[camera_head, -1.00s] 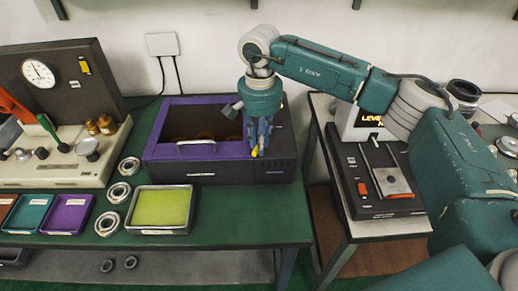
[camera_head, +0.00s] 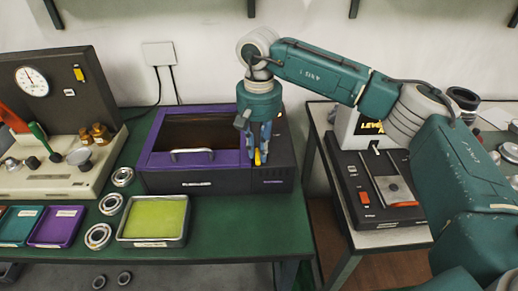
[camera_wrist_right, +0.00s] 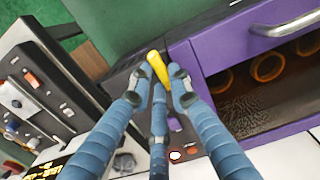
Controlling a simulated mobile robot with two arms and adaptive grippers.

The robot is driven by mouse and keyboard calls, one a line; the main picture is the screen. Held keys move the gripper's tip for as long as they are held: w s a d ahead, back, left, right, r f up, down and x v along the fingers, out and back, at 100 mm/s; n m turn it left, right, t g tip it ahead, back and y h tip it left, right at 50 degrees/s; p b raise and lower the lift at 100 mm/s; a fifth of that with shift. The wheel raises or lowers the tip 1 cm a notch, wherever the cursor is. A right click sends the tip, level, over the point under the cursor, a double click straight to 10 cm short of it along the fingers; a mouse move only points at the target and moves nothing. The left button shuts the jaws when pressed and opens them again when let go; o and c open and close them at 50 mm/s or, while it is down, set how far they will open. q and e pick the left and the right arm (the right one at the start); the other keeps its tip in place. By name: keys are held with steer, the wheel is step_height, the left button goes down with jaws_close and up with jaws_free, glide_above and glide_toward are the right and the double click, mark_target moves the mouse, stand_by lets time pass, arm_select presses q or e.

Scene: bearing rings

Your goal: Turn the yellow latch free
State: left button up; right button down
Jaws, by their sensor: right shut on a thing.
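The yellow latch (camera_head: 257,157) is a small lever on the right front of the dark box with a purple-framed lid (camera_head: 216,175). In the right wrist view the latch (camera_wrist_right: 157,66) is a yellow bar, slightly tilted, between blue fingers. My right gripper (camera_head: 262,152) points down over the box's right side and is shut on the latch; it also shows in the right wrist view (camera_wrist_right: 158,82). The fingers hide part of the latch and its pivot. The lid's silver handle (camera_head: 192,152) is left of the gripper. My left gripper is not in view.
A yellow-green tray (camera_head: 155,217) stands in front of the box, with bearing rings (camera_head: 111,204) beside it. A gauge panel (camera_head: 55,90) stands at the left. A black device with a red switch (camera_head: 365,198) is on the right table, across a gap.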

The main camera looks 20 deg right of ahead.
steer(key=shift+r, duration=0.1)
steer(key=c, duration=1.6)
jaws_free()
step_height(320, 180, up, 12)
